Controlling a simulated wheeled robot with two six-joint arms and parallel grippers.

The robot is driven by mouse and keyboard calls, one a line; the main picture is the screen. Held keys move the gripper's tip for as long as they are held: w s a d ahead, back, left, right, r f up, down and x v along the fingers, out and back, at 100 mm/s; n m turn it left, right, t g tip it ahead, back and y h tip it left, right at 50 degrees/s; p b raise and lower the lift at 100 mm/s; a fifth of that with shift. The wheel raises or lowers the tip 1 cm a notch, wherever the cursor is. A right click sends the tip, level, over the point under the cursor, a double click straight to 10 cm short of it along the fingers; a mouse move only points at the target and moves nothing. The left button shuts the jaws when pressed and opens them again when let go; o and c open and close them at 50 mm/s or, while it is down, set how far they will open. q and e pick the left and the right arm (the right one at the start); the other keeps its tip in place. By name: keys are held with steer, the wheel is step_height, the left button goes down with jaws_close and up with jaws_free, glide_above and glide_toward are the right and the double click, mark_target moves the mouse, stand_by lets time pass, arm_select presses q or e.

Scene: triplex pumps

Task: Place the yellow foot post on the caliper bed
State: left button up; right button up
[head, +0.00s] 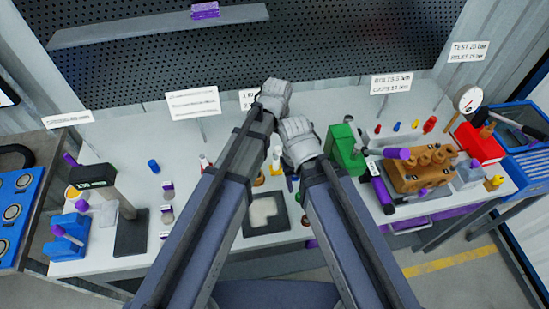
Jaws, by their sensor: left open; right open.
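My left gripper (275,90) is the higher one, over the back middle of the bench. My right gripper (297,130) is just below and right of it, over the bench middle. Both are open and seen from behind, so their fingertips are mostly hidden. A small yellow piece (495,182) stands at the bench's right end, far from both grippers; I cannot tell if it is the yellow foot post. I cannot clearly make out the caliper bed; a black stand with a display (96,177) is at left.
A brown pump block (422,170) and a green block (345,150) stand right of my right gripper. A dark tray (252,228) lies partly behind my arms. A pressure gauge (470,99) and blue crate (520,125) are at right. Bench (125,150) is clear at back left.

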mark_target(276, 157)
arm_select(q)
steer(key=shift+s+a+f+b, duration=0.1)
steer(key=shift+f+b, duration=0.4)
steer(key=shift+b, duration=0.05)
steer(key=shift+f+b, duration=0.8)
arm_select(e)
step_height(276, 157, down, 3)
steer(key=shift+r, duration=0.2)
arm_select(q)
steer(key=shift+f, duration=0.1)
step_height(276, 157, down, 5)
steer(key=b, duration=0.5)
arm_select(e)
step_height(276, 157, down, 5)
steer(key=shift+f, duration=0.15)
arm_select(q)
jaws_close()
